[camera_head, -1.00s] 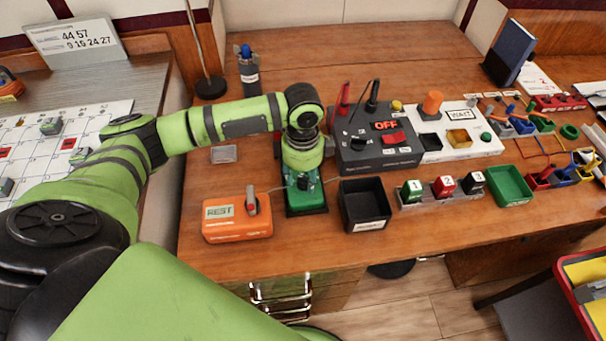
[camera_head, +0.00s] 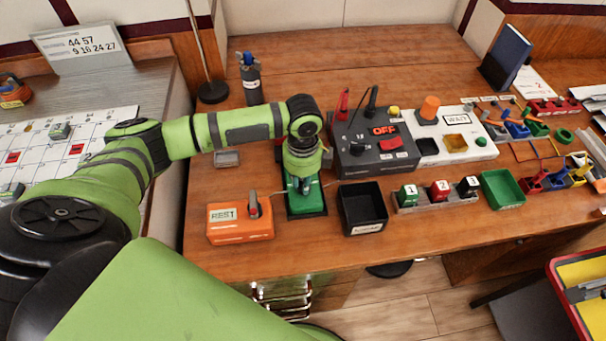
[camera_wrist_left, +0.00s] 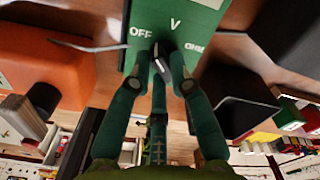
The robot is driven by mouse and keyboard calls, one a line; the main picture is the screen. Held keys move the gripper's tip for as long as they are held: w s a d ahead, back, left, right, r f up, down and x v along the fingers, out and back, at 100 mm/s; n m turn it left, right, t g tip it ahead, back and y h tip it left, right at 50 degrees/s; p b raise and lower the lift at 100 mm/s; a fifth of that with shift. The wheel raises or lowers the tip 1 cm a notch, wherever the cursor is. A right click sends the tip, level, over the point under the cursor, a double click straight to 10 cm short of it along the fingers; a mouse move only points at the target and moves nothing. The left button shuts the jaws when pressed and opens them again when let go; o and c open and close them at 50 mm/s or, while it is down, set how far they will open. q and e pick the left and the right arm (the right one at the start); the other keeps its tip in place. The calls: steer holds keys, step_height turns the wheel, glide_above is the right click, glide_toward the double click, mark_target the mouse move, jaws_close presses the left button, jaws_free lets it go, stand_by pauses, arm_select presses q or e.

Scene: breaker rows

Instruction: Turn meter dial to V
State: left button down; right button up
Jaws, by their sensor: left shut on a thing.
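The green meter (camera_head: 305,203) stands on the desk between an orange box and a black bin. My left gripper (camera_head: 304,184) reaches down over it from above and hides much of its face. In the left wrist view the meter's green face (camera_wrist_left: 190,12) shows the labels OFF, V and OHM. The two fingers of my left gripper (camera_wrist_left: 162,72) are shut on the black and grey dial (camera_wrist_left: 161,63), just below the labels. The dial lies between OFF and OHM, and its exact setting is hard to tell. My right gripper is not in view.
An orange box (camera_head: 241,229) with a screen and knob stands close on the left. A black bin (camera_head: 362,217) is close on the right. A dark control box (camera_head: 375,160) marked OFF stands behind the bin. Bare desk (camera_head: 283,252) lies in front.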

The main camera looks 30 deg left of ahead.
arm_select(q)
steer(key=m+p, duration=0.2)
steer(key=m, duration=0.1)
steer(key=shift+r+m, duration=0.15)
steer(key=shift+m, duration=0.25)
steer(key=shift+m+p, duration=0.7)
steer(key=shift+m, duration=0.5)
steer(key=shift+w+a+m+p, duration=0.1)
steer(key=shift+m+p, duration=0.2)
steer(key=shift+m, duration=0.8)
steer(key=c, duration=1.1)
jaws_free()
step_height(320, 180, up, 12)
steer(key=shift+f, duration=0.1)
